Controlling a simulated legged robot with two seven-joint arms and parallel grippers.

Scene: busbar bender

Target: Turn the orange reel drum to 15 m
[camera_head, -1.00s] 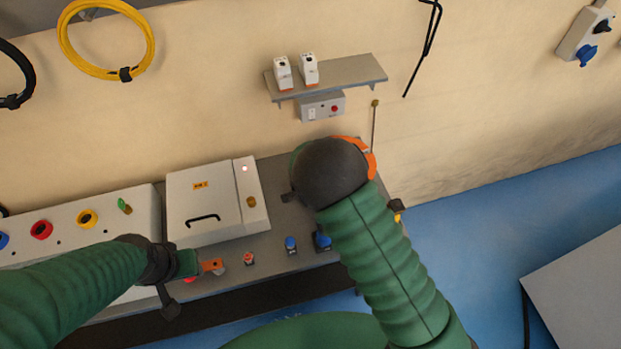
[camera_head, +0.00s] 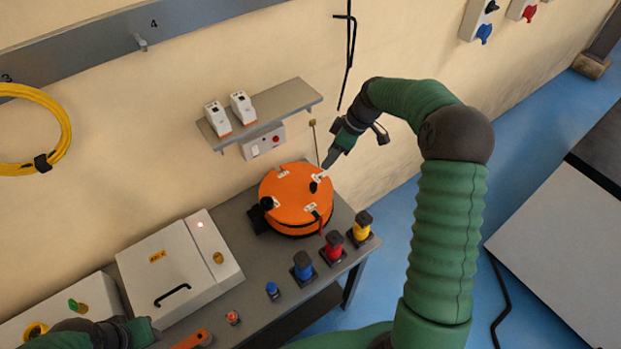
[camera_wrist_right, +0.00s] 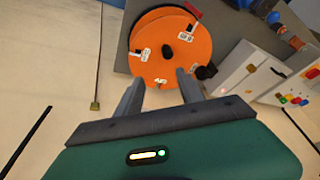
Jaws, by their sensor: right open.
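The orange reel drum (camera_head: 289,208) lies flat on the back right of the grey bench, with white labels and a black knob on its top. A second black knob or bracket sits at its left edge. My right gripper (camera_head: 323,172) is open just above and behind the drum's right rim. In the right wrist view the drum (camera_wrist_right: 165,65) lies beyond the two open fingers (camera_wrist_right: 158,90), with nothing between them. I cannot tell whether a finger touches it. The writing on the labels is too small to read. My left gripper (camera_head: 150,330) is at the lower left, partly seen.
Blue, red (camera_head: 334,247) and yellow (camera_head: 361,228) connectors stand in front of the drum. A white box (camera_head: 165,270) with a black handle is left of it. A shelf (camera_head: 270,108) with two white devices is on the wall behind. A thin rod stands behind the drum.

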